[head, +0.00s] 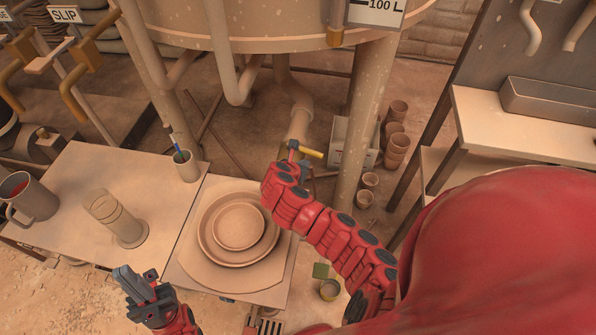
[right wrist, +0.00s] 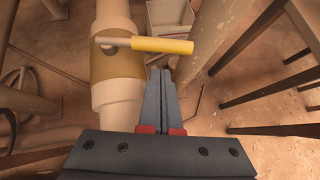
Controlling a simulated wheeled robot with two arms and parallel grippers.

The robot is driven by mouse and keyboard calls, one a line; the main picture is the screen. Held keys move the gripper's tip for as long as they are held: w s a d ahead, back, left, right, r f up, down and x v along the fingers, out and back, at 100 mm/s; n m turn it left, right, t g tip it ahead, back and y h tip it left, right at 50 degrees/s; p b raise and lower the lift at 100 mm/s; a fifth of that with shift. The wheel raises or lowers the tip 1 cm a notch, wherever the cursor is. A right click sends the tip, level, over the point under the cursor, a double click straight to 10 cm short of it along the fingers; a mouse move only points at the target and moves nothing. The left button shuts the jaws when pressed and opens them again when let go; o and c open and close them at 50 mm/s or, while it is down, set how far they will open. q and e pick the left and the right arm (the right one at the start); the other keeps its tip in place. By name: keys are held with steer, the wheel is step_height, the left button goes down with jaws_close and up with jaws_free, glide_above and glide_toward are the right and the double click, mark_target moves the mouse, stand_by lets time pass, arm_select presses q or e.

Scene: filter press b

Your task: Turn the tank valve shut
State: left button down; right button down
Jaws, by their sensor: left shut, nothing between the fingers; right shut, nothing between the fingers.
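The tank valve sits on the pale pipe (head: 298,122) under the tank (head: 240,28). Its yellow handle (head: 309,152) also shows in the right wrist view (right wrist: 162,46), sticking out to the right, across the pipe. The brass-coloured valve body (right wrist: 118,72) is around the pipe. My right gripper (head: 298,163) is shut and empty; its tips (right wrist: 161,74) appear just below the handle in the wrist view, with a small gap in the picture. Depth between them is hard to tell. My left gripper (head: 133,283) is shut and empty at lower left, far from the valve.
Stacked round plates (head: 238,226) lie in front of the valve. A tank leg (head: 362,115), a crate (head: 350,145) and pots (head: 396,150) stand right of it.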

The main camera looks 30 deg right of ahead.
mark_target(312, 154)
steer(key=shift+w+d+r, duration=0.2)
steer(key=shift+w+d, duration=0.4)
steer(key=shift+d, duration=0.1)
steer(key=d+n+y+p, duration=0.1)
steer(key=p, duration=0.2)
steer(key=d+n+t+p, duration=0.1)
steer(key=p, duration=0.2)
steer(key=shift+w+r+n+y, duration=0.2)
steer(key=shift+r+n+y, duration=0.1)
steer(key=shift+y, duration=0.1)
steer(key=shift+w+d+f+t, duration=0.1)
steer(key=shift+f+t, duration=0.1)
steer(key=shift+t, duration=0.3)
steer(key=shift+f+n, duration=0.1)
steer(key=shift+n, duration=0.2)
